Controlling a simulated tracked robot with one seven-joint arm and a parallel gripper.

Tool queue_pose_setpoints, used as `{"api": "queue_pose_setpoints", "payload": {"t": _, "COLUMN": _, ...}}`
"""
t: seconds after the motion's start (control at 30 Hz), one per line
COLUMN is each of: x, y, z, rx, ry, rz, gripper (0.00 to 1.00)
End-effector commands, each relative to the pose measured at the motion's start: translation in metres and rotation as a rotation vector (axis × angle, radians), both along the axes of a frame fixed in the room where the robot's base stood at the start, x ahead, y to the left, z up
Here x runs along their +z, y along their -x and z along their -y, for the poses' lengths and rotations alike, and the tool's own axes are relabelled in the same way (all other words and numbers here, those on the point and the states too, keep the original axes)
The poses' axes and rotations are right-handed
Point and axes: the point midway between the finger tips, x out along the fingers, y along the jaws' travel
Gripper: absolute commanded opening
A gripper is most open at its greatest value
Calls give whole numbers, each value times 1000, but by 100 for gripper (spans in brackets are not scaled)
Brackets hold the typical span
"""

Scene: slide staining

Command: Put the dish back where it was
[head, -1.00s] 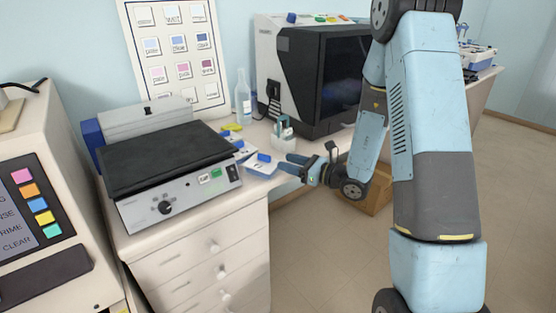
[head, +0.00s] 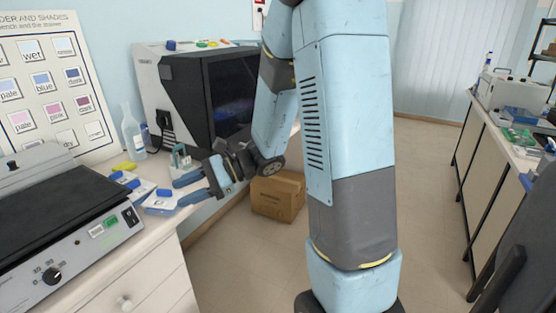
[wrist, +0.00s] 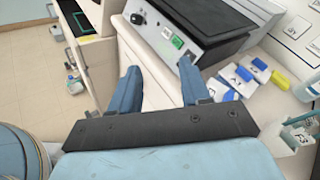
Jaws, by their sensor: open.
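My gripper (head: 182,190) is open, its two blue fingers at the bench's front edge beside small white pieces with blue tops. In the wrist view the space between the fingers (wrist: 158,78) is empty, above the bench edge and drawer front. One white piece with a blue top (head: 160,204) lies closest to the fingers; similar labelled ones show right of the fingers in the wrist view (wrist: 221,90). A clear holder with a teal handle (head: 181,158) stands behind the gripper. I cannot tell which of these is the dish.
A black-topped hotplate-like device (head: 60,215) fills the bench to the left. A dark-fronted machine (head: 205,95) and a clear bottle (head: 132,130) stand behind. A cardboard box (head: 278,196) is on the floor. Another bench (head: 490,140) stands at right, with open floor between.

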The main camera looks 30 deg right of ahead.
Motion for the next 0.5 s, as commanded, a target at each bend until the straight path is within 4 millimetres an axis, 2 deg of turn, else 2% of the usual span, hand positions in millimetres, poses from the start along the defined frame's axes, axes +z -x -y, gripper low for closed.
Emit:
{"api": "queue_pose_setpoints", "payload": {"t": 0.03, "x": 9, "y": 12, "z": -1, "rx": 48, "ry": 46, "rz": 45, "gripper": 46}}
{"api": "queue_pose_setpoints", "payload": {"t": 0.27, "x": 28, "y": 65, "z": 10, "rx": 256, "ry": 289, "rz": 241, "gripper": 46}}
{"api": "queue_pose_setpoints", "payload": {"t": 0.5, "x": 42, "y": 107, "z": 37, "rx": 439, "ry": 570, "rz": 464, "gripper": 46}}
